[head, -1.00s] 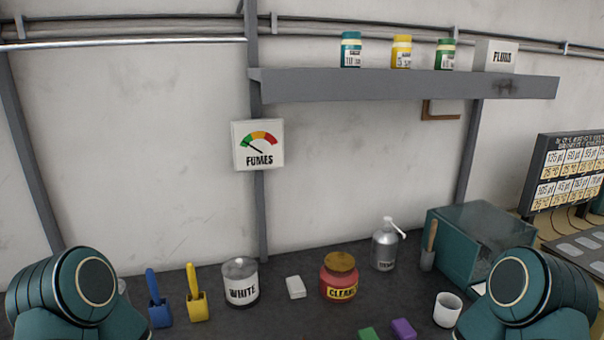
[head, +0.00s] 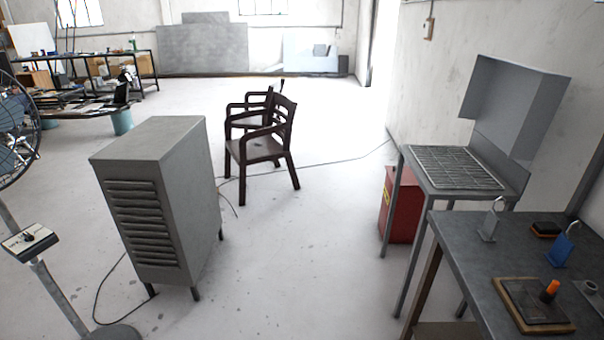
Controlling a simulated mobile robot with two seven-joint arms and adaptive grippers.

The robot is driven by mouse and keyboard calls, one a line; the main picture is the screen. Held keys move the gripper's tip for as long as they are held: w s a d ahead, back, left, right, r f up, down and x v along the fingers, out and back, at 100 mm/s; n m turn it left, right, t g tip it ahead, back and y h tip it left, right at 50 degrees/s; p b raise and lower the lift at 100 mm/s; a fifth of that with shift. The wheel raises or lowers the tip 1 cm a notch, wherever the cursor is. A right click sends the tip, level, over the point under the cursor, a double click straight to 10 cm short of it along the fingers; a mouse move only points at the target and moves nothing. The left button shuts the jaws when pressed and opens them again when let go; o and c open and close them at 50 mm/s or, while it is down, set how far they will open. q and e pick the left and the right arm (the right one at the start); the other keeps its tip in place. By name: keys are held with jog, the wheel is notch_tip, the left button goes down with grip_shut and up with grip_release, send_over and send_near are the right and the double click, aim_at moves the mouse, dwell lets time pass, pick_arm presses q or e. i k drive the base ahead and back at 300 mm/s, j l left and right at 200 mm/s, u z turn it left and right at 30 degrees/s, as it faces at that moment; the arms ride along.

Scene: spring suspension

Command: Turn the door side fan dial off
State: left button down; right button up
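A black pedestal fan (head: 14,130) stands at the left edge of the head view, its cage partly cut off. A small control box with a dark dial (head: 30,241) sits on its grey pole, below the cage. The dial's setting is too small to read. I cannot tell from this view whether this is the door side fan. Neither of my grippers is in view.
A grey louvred cabinet (head: 158,205) stands on the floor just right of the fan. Dark wooden chairs (head: 262,140) are behind it. A workbench (head: 480,255) fills the lower right. Cables cross the floor; the middle floor is otherwise clear.

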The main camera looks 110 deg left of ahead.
aim_at(28, 237)
jog(key=u, duration=5.25)
jog(key=i+l+z, duration=0.15)
jog(key=i, duration=0.4)
